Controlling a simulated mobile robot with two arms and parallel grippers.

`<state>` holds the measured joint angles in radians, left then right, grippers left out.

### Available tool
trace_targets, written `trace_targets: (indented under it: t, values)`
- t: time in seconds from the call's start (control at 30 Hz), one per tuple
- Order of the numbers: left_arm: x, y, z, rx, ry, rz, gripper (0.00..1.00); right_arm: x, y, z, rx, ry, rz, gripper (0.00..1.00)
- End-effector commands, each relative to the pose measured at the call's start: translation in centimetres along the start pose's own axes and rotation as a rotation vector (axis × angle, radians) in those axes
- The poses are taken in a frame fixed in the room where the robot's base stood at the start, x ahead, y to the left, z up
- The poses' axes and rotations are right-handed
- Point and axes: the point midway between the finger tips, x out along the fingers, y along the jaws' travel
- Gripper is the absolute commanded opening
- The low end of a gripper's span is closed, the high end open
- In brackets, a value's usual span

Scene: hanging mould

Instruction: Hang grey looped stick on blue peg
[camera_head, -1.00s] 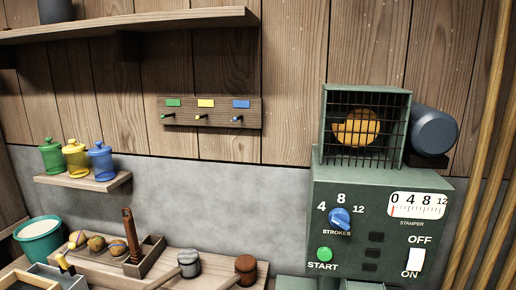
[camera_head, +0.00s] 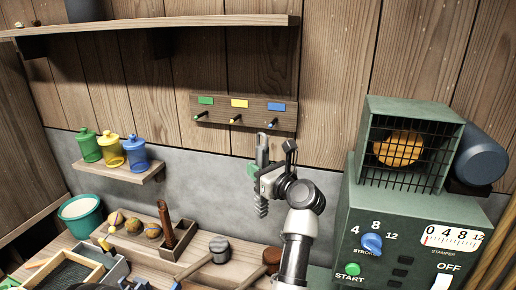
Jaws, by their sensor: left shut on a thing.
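My left gripper (camera_head: 268,181) is raised in front of the wall, below the peg board. It is shut on the grey looped stick (camera_head: 262,148), which stands about upright. Its pale upper end points up toward the board and a dark ribbed part shows below the jaws; the loop itself is too small to make out. The blue peg (camera_head: 272,123) sticks out under the blue label, at the right end of the board. The stick's top appears just below and left of this peg; I cannot tell the gap in depth. My right gripper is out of view.
The peg board (camera_head: 218,109) also has a green peg (camera_head: 199,116) and a yellow peg (camera_head: 236,119), both bare. A long shelf (camera_head: 180,22) runs above. The green stamper machine (camera_head: 350,215) stands to the right. Jars sit on a small shelf (camera_head: 110,174) at left.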

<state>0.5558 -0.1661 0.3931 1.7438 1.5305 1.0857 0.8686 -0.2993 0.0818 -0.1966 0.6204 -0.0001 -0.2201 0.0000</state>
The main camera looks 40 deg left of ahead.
Motion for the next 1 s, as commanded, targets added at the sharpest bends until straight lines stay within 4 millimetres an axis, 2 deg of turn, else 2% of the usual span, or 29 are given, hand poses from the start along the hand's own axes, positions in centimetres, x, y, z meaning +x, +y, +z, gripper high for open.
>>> trace_targets:
  t: [0.03, 0.17, 1.0]
  values:
    - [0.2, -0.2, 1.1, 0.0, 0.001, 0.03, 0.0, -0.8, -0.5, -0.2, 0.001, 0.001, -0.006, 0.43]
    - [0.4, -0.2, 1.6, 0.0, -0.002, 0.073, 0.0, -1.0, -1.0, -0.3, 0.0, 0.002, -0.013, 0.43]
    - [3.0, -3.9, 1.1, -0.001, -0.005, 0.075, 0.0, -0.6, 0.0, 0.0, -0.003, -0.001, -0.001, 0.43]
